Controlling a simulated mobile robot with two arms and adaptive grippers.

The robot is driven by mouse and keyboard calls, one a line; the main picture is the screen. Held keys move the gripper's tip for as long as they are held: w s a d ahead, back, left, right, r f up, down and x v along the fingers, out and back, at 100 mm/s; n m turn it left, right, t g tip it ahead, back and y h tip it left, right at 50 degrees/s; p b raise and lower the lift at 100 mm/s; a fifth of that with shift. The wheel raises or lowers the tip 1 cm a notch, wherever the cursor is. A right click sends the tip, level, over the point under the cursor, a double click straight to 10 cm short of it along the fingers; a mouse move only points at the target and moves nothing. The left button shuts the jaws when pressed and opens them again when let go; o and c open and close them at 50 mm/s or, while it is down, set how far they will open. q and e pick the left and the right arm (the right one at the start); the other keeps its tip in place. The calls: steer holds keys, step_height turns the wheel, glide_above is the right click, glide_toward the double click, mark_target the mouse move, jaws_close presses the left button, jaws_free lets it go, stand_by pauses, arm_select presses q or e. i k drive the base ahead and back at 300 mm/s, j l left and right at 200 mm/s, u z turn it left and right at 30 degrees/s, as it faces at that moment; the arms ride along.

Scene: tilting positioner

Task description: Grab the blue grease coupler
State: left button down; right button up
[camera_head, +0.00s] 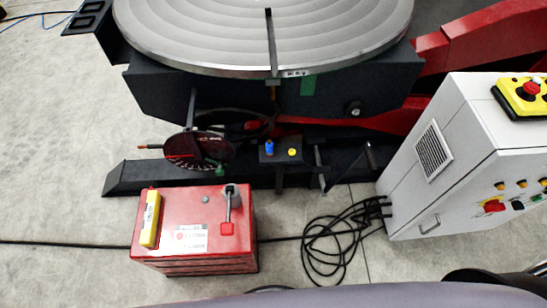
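The blue grease coupler (269,147) is a small upright blue piece on a dark bracket plate (281,157), below the round table of the positioner. A small yellow piece (292,152) sits on the same plate, just right of the blue one with a gap between them. Neither of my grippers shows in the head view, and nothing is touching the coupler.
The grey round table (200,30) overhangs behind. A red cabinet (168,235) stands in front left, with a yellow object (151,217) on top. A white control cabinet (400,165) stands at right. Black cables (322,240) lie coiled on the floor between them.

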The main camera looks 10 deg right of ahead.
mark_target(269, 144)
steer(key=i+l, duration=0.1)
steer(key=l, duration=0.35)
steer(key=i+l, duration=0.1)
steer(key=l, duration=0.75)
steer(key=i, duration=0.05)
